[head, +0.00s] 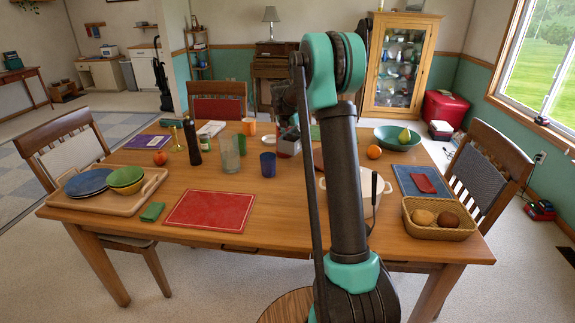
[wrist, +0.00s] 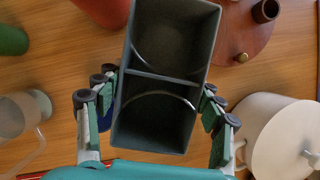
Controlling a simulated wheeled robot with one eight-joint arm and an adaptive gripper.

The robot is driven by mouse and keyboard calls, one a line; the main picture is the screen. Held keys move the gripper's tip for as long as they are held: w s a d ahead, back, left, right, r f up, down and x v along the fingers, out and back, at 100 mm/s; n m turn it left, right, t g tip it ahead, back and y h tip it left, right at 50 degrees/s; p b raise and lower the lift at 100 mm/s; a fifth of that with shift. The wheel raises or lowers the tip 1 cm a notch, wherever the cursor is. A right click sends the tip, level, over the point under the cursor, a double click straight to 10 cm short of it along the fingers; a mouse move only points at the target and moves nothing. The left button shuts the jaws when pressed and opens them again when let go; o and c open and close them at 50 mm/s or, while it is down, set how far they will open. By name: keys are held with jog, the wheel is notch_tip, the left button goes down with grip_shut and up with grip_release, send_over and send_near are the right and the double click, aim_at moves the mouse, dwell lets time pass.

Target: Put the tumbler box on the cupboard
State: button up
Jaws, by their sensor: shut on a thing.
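The tumbler box (wrist: 160,75) is a dark grey-green, open-topped box with a divider across the middle and a thin curved line in each compartment. My gripper (wrist: 158,85) is shut on it, with fingers against its left and right sides in the wrist view. In the head view a grey and red box (head: 288,146), probably the same one, shows over the table beside my arm. My arm hides much of the gripper there. A wooden, glass-fronted cupboard (head: 402,65) stands against the back wall, well away from the box. Its top holds a few small objects.
The dining table (head: 130,212) carries a white pot (wrist: 285,140), a clear pitcher (head: 229,154), a black bottle (head: 192,142), a basket (head: 436,218) and a tray (head: 148,184). Chairs surround it. A red cooler (head: 443,108) stands right of the cupboard.

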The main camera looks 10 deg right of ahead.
notch_tip(320, 180, down, 7)
jog(key=shift+a+f, duration=0.1)
jog(key=shift+f, duration=2.55)
jog(key=o, duration=1.2)
jog(key=shift+f, duration=0.1)
jog(key=shift+c, duration=0.2)
